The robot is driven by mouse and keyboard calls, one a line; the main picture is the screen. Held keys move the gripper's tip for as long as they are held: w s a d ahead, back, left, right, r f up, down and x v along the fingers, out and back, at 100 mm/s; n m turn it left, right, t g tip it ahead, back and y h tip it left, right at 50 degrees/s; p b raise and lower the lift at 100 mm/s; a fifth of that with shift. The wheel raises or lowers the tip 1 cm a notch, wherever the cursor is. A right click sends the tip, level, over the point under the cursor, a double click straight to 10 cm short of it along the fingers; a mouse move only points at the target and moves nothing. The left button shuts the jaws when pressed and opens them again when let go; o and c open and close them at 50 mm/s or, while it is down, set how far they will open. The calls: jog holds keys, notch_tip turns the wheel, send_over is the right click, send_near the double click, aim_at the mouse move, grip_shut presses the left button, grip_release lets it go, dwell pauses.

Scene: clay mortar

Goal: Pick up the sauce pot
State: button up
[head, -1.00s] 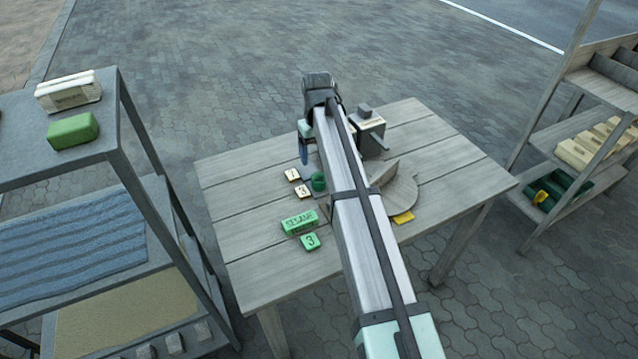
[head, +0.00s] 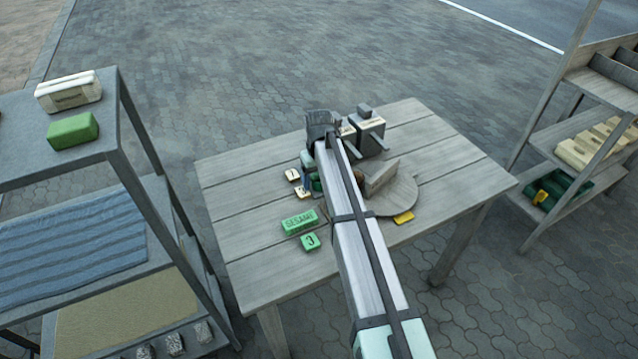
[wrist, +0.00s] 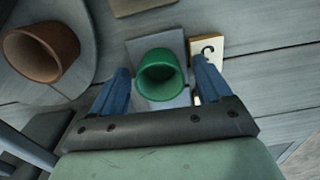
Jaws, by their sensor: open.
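A small green pot (wrist: 162,75), open at the top, stands on a grey square pad (wrist: 143,46) in the wrist view. My gripper (wrist: 160,72) is open, with its blue fingers on either side of the pot. I cannot tell whether the fingers touch it. In the head view the green pot (head: 316,183) is mostly hidden by my gripper (head: 307,186). A brown pot (wrist: 40,47) stands on a round board at the left of the wrist view. No label on either pot is readable.
Number tiles (head: 292,175) lie close beside the green pot. A green SESAME block (head: 299,222) and a green 3 tile (head: 310,241) lie nearer. A round board (head: 403,195) and a dark box (head: 368,131) stand to the right. The table's left side is clear.

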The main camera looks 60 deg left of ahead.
jog(key=shift+c, duration=0.3)
jog(key=c, duration=1)
jog(key=shift+o, duration=0.2)
